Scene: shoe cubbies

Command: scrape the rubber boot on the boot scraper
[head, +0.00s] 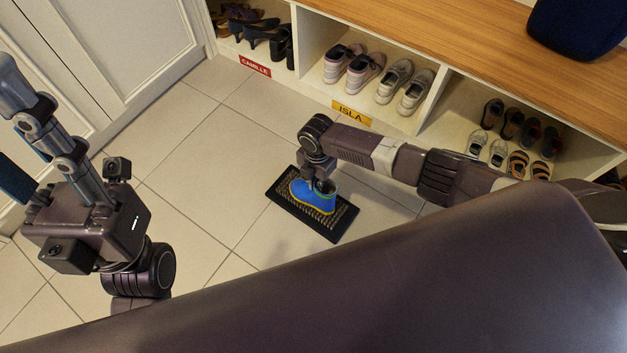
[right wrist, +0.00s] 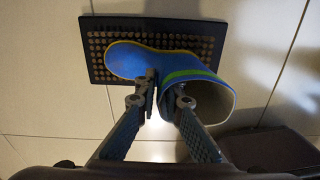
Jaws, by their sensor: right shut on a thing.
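The blue rubber boot (head: 312,199) has a green band around its top and a yellow sole edge. It stands over the dark boot scraper (head: 335,229), a flat rectangle covered in brown bristles. In the right wrist view the boot (right wrist: 150,62) lies across the scraper (right wrist: 160,25), toe to the left; whether its sole touches the bristles is hard to tell. My right gripper (right wrist: 165,95) is shut on the boot's upper edge, one finger at the opening. My left gripper (head: 50,140) is raised at the left, away from the boot; its jaw opening is unclear.
A shoe cubby bench (head: 425,45) runs along the back right, with several pairs of shoes and name labels. A dark blue item (head: 580,28) sits on top. A white cabinet door (head: 110,50) stands at the left. Tiled floor (head: 195,150) around the scraper is clear.

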